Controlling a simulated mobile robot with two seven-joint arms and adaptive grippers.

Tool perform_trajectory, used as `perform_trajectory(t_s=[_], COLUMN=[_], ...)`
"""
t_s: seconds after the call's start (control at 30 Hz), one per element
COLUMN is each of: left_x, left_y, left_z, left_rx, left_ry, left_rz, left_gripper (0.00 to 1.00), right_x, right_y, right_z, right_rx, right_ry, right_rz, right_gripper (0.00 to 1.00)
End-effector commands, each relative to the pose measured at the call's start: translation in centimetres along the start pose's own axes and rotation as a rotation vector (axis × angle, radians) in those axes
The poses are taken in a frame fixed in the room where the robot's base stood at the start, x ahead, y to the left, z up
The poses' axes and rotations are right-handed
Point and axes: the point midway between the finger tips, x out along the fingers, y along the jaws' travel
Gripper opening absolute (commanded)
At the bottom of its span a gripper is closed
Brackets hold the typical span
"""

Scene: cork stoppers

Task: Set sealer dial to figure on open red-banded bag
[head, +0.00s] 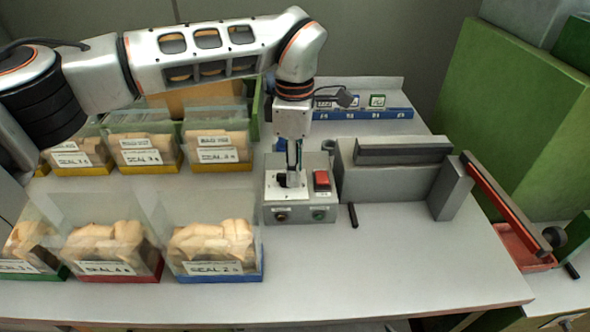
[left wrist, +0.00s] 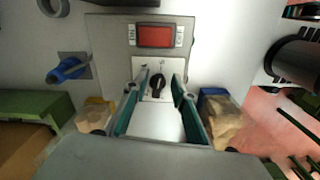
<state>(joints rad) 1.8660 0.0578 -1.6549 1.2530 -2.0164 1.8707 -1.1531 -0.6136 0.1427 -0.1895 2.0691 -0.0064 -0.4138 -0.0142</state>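The sealer's grey control box (head: 300,205) stands at the middle of the bench with a red switch (head: 322,180) on top. Its black dial (left wrist: 157,86) sits on a white plate in the left wrist view; the figures around it are too small to read. My left gripper (head: 291,172) points down over the dial. Its teal fingers (left wrist: 160,90) are apart, one either side of the knob; I cannot tell whether they touch it. The red-banded bag (head: 112,246) stands in the front row, clear plastic above beige corks. Its label reads SEAL and a figure, seemingly 4. My right gripper is out of view.
A blue-banded bag (head: 212,243) and a green-banded bag (head: 30,240) flank the red-banded one. Several yellow-banded bags (head: 143,150) stand behind. The grey sealer body (head: 390,180) and a red bar (head: 505,200) lie right of the box. The front right bench is clear.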

Motion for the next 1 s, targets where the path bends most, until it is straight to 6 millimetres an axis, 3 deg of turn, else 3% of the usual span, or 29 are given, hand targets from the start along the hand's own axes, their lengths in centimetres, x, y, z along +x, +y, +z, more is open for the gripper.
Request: perform_trajectory(t_s=[0.4,0.5,0.53,1.0], left_x=[0.9,0.9,0.9,0.6], left_y=[0.0,0.0,0.0,0.1], left_z=[0.0,0.0,0.0,0.1], left_rx=[0.0,0.0,0.0,-0.06], left_ry=[-0.001,-0.001,-0.002,-0.001], left_rz=[0.002,0.002,0.002,0.005], left_gripper=[0.26,0.03,0.0,0.0], right_x=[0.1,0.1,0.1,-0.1], right_y=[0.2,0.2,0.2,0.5], right_z=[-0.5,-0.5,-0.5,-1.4], right_rx=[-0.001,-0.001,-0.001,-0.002], right_ry=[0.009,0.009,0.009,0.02], right_rz=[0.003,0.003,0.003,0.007], right_gripper=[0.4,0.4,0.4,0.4])
